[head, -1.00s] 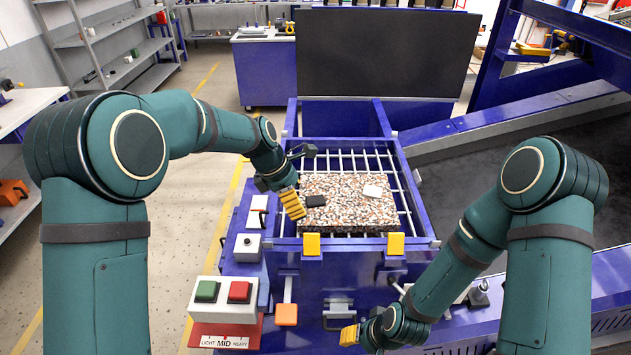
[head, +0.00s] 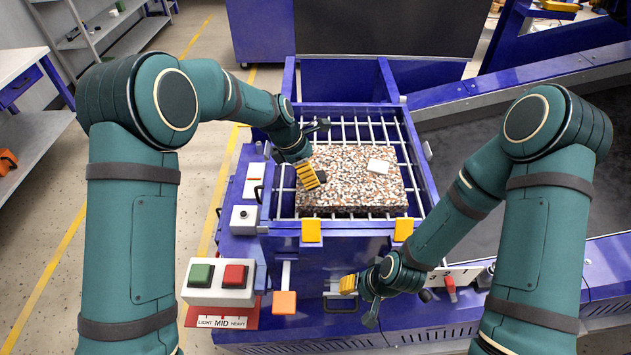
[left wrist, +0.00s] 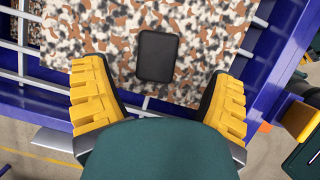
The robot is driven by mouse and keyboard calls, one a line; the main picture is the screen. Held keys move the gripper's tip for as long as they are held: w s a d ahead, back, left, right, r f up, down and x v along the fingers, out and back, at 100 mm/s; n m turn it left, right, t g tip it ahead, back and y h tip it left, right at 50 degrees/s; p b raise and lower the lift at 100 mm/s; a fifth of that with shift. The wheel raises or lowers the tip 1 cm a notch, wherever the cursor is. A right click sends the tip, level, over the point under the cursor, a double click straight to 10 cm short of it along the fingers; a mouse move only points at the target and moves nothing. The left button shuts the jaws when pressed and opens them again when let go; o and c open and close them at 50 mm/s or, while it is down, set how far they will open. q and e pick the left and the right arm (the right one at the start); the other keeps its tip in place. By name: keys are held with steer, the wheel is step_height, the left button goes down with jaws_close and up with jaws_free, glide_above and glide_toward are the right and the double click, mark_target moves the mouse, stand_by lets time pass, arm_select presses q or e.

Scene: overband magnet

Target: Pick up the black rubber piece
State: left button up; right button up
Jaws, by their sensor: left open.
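The black rubber piece (left wrist: 157,56) is a small dark rounded block lying flat on a speckled brown, white and black slab (left wrist: 215,30). In the left wrist view it lies ahead of and between the yellow fingers of my left gripper (left wrist: 158,100), which is open and empty. In the head view the left gripper (head: 311,177) is over the left part of the slab (head: 350,195), and its fingers partly hide the black piece (head: 320,177). My right gripper (head: 349,284) is in front of the blue frame, away from the piece; its opening is unclear.
A white block (head: 378,167) lies on the slab. The slab rests on a metal grid (head: 350,131) inside a blue frame (head: 428,190) with yellow blocks on its front edge. A box with green and red buttons (head: 218,282) stands at the front left.

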arm_select(q)
steer(key=x, duration=0.5)
steer(key=shift+w+d+f, duration=0.15)
steer(key=shift+w+f, duration=0.05)
steer(key=shift+f, duration=0.05)
steer(key=c, duration=1.3)
